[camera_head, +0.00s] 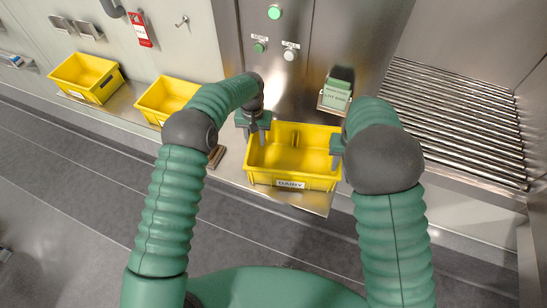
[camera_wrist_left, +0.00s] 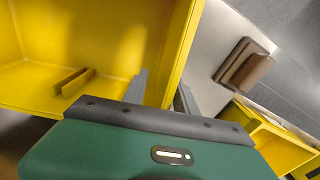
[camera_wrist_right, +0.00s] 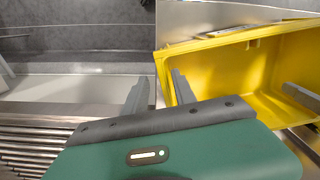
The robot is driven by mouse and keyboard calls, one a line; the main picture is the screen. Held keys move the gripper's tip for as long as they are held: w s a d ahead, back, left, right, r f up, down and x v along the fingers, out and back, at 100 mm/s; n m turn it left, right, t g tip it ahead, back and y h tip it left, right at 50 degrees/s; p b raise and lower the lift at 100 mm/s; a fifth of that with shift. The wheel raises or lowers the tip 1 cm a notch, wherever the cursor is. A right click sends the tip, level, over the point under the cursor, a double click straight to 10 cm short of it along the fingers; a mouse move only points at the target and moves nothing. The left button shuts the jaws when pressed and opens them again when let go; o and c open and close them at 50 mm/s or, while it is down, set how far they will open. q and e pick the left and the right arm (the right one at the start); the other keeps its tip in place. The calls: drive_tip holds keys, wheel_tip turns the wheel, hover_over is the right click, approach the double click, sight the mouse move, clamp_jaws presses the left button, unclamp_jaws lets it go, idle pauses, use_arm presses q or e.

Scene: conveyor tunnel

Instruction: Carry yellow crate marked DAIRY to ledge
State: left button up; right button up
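The yellow crate (camera_head: 262,178) marked DAIRY on its front label (camera_head: 290,184) is upright and looks empty, over a metal plate (camera_head: 312,201) in front of the steel wall. My left gripper (camera_head: 258,127) is at its left wall. In the left wrist view, the fingers (camera_wrist_left: 163,90) straddle that crate wall, one inside and one outside. My right gripper (camera_head: 338,150) is at the right wall, partly hidden by my arm. In the right wrist view, the fingers (camera_wrist_right: 158,85) straddle that wall, with gaps beside it. Both grippers look open.
Two other yellow crates, one far left (camera_head: 86,77) and one nearer (camera_head: 166,97), stand along the wall. A brown block (camera_head: 216,156) lies left of the DAIRY crate. A green card holder (camera_head: 336,93) is behind it. A roller conveyor (camera_head: 450,120) lies to the right.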

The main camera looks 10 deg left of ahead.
use_arm(q)
drive_tip(key=shift+a+r, duration=0.2)
use_arm(e)
drive_tip(key=shift+a+r, duration=0.1)
drive_tip(key=shift+a, duration=0.1)
drive_tip(key=shift+s+d, duration=0.1)
drive_tip(key=shift+r, duration=0.2)
use_arm(q)
wheel_tip(320, 180, up, 12)
drive_tip(key=shift+d+f, duration=0.1)
drive_tip(key=shift+f, duration=0.1)
drive_tip(key=shift+w+d, duration=0.1)
drive_tip(key=shift+w, duration=0.05)
use_arm(e)
wheel_tip(320, 180, up, 11)
drive_tip(key=shift+r, duration=0.2)
